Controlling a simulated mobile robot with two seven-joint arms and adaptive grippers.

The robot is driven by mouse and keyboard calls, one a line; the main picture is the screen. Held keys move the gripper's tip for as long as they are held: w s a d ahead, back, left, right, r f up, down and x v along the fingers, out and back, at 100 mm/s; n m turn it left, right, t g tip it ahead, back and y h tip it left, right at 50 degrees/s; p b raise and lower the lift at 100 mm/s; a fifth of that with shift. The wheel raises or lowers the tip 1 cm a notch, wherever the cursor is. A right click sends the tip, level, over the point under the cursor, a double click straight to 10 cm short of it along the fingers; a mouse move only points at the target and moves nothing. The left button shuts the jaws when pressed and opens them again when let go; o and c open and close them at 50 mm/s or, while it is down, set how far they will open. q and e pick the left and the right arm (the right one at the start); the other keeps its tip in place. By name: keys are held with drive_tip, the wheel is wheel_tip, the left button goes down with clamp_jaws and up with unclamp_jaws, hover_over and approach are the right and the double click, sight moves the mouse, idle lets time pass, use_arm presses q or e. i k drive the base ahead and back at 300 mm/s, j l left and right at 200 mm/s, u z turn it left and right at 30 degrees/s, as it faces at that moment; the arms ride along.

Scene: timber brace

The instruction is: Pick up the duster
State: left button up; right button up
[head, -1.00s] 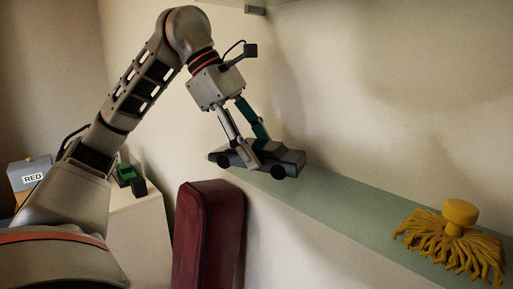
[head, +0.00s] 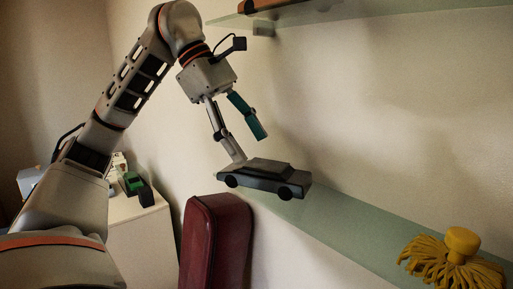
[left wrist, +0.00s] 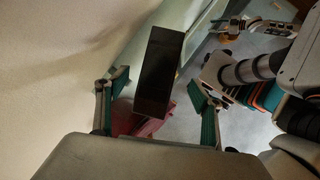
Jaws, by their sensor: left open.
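The duster (head: 457,258) is a yellow mop-like head with a round knob and thick strands. It lies on the lower glass shelf (head: 352,220) at the right of the head view, partly cut off by the frame edge. My left gripper (head: 250,144) is open and empty, well to the left of the duster. Its fingers are just above and behind a dark toy car (head: 265,178) at the shelf's left end. In the left wrist view the dark car (left wrist: 160,72) shows between and beyond the spread green fingers.
A dark red case (head: 215,240) stands below the shelf. An upper glass shelf (head: 370,14) runs above. A white cabinet (head: 140,235) with a green toy vehicle (head: 137,187) is at left. The shelf between car and duster is clear, with the wall close behind.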

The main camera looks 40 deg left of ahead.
sight(453, 262)
drive_tip(key=k, duration=1)
